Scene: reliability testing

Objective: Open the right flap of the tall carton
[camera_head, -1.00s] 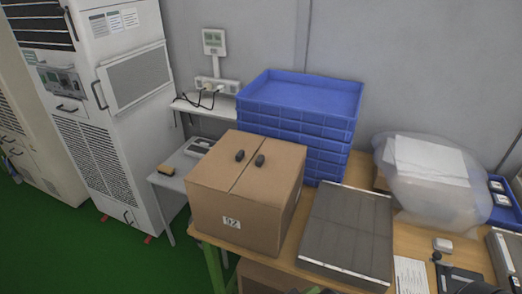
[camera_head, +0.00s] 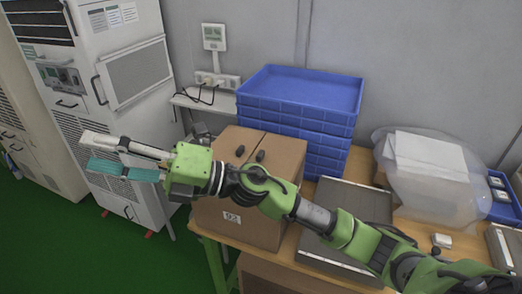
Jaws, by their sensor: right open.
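The tall brown carton (camera_head: 265,229) stands upright on the wooden table. Its two top flaps lie flat and shut, meeting at a seam. Each flap has a dark knob near the seam; the right flap (camera_head: 284,155) carries the right knob (camera_head: 260,156). A label with a number is on the carton's front. My right arm crosses in front of the carton and hides part of its top and front. My right gripper (camera_head: 88,152) is open and empty, left of the carton and apart from it, its fingers pointing left. My left gripper is not in view.
Stacked blue crates (camera_head: 303,95) stand right behind the carton. A grey flat case (camera_head: 352,200) lies to its right, partly behind my arm. A plastic-wrapped bundle (camera_head: 430,170) is farther right. A white cabinet (camera_head: 125,80) stands at the left, behind my gripper.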

